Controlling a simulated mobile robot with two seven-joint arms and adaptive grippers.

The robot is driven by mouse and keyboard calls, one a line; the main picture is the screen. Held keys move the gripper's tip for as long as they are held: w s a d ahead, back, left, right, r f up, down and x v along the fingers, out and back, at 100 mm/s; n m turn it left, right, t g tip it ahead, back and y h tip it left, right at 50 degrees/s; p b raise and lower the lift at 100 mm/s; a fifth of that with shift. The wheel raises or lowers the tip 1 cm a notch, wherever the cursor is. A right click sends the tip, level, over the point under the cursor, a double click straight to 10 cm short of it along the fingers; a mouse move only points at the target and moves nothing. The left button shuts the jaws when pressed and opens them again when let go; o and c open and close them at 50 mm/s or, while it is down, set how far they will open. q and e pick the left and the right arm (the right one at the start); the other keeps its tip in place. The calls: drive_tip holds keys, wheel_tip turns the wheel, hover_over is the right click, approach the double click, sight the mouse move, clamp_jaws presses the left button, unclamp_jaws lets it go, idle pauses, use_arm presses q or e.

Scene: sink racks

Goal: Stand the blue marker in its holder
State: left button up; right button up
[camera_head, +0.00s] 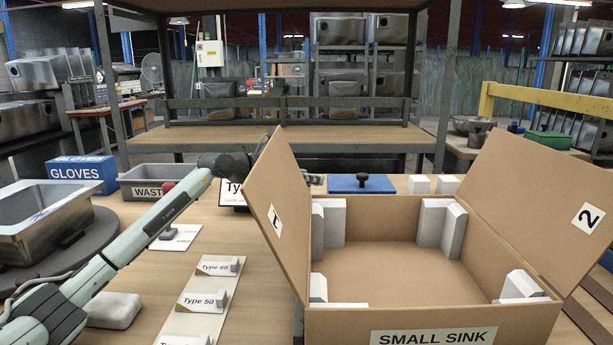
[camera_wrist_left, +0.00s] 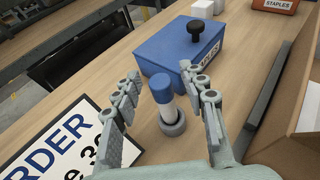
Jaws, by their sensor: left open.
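The marker (camera_wrist_left: 167,108), with a blue cap and a white body, stands in a small round grey holder (camera_wrist_left: 175,127) in the left wrist view. It looks upright, with its lower end inside the holder's ring. My left gripper (camera_wrist_left: 161,75) is open, with one finger on each side of the marker and visible gaps between. In the head view, my left arm reaches behind the box's left flap. Only a bit of the gripper (camera_head: 313,179) shows past that flap, and the marker and holder are hidden there. My right gripper is not in view.
An open cardboard box (camera_head: 440,318) labelled SMALL SINK fills the right of the bench, its left flap (camera_head: 272,190) raised. A blue box (camera_wrist_left: 165,50) with a black knob stands behind the holder. An order sign (camera_wrist_left: 50,145) lies left. A waste bin (camera_head: 150,190) is farther left.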

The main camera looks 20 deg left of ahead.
use_arm(q)
drive_tip(key=shift+s+f, duration=0.5)
drive_tip(key=shift+s, duration=0.05)
drive_tip(key=r+v, duration=0.1)
drive_tip(key=v, duration=0.6)
drive_tip(key=shift+a, duration=0.25)
drive_tip(key=shift+w+r, duration=0.1)
